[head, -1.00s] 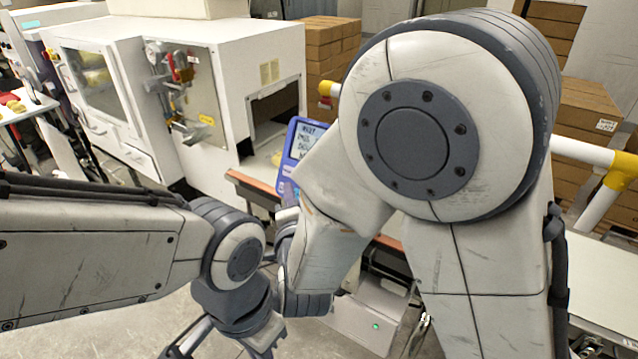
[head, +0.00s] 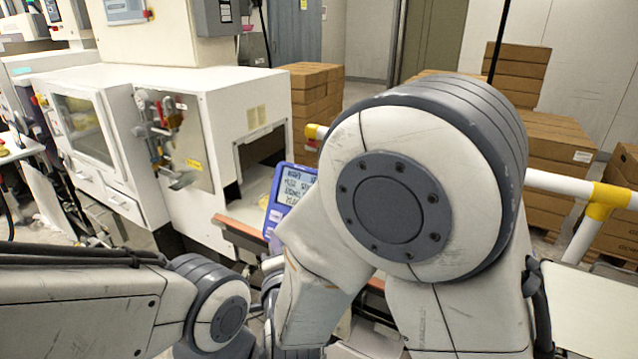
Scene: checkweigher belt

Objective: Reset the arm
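My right arm (head: 400,200) fills the middle of the head view, its large grey joint close to the camera and its links bent downward. My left arm (head: 80,310) comes in from the lower left and ends in a grey wrist joint (head: 215,312) at the bottom edge. Neither gripper shows; the left one lies below the frame, and the right one is below the frame or hidden behind the arm. The two arms' lower parts come close together at the bottom; I cannot tell whether they touch.
A white machine (head: 215,95) with an open outlet stands at left. A blue display panel (head: 291,192) stands behind my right arm, by an orange-edged belt frame (head: 240,229). A white rail (head: 560,184) with yellow joints (head: 610,198) runs at right. Cardboard boxes (head: 560,140) are stacked behind.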

